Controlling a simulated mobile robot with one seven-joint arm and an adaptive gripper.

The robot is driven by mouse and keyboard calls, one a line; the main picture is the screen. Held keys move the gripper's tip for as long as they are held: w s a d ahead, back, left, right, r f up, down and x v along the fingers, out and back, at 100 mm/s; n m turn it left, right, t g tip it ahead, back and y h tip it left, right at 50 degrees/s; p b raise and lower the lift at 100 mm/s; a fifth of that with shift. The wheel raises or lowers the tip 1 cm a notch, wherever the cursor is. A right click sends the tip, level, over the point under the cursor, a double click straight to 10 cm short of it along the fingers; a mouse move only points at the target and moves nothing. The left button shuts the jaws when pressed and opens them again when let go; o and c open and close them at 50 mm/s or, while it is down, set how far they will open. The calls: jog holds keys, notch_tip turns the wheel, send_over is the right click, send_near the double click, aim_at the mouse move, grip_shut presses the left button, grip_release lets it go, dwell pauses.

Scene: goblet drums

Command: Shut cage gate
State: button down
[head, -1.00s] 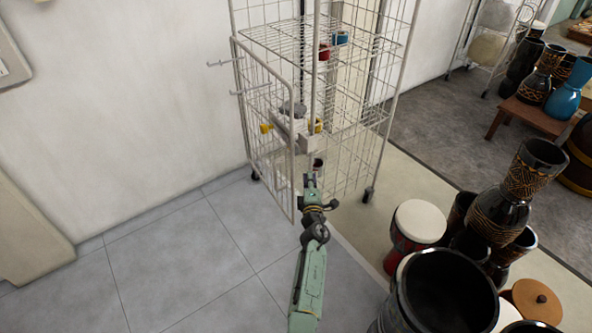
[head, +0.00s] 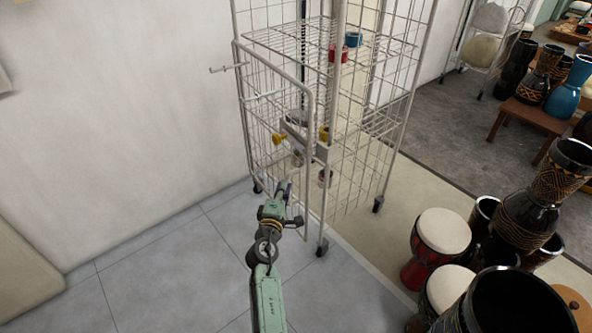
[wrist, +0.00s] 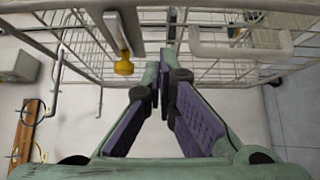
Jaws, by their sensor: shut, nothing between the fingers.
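The cage gate (head: 308,110) is a white wire panel in a tubular frame, hinged at the left of the wire cage (head: 400,100). Its free edge stands close to the cage's front right post, with a narrow gap showing between them. A grey latch bar with a yellow knob (head: 279,139) sits on the gate; the knob also shows in the wrist view (wrist: 123,67). My gripper (head: 287,186) is low in front of the gate, below the knob. In the wrist view its fingers (wrist: 160,62) are together and empty, near the wires; contact is unclear.
Red-and-white drums (head: 440,235) and dark goblet drums (head: 525,215) crowd the right side. A wooden table (head: 510,110) with drums stands farther back. Tiled floor (head: 150,260) at the left front is clear, beside a bare white wall (head: 110,120).

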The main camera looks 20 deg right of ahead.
jog(key=shift+w+d+p, duration=0.35)
jog(key=shift+w+d, duration=1.05)
jog(key=shift+d, duration=0.25)
jog(key=shift+w+d+p, duration=0.3)
jog(key=shift+w+d, duration=1.05)
jog(key=shift+d, duration=0.25)
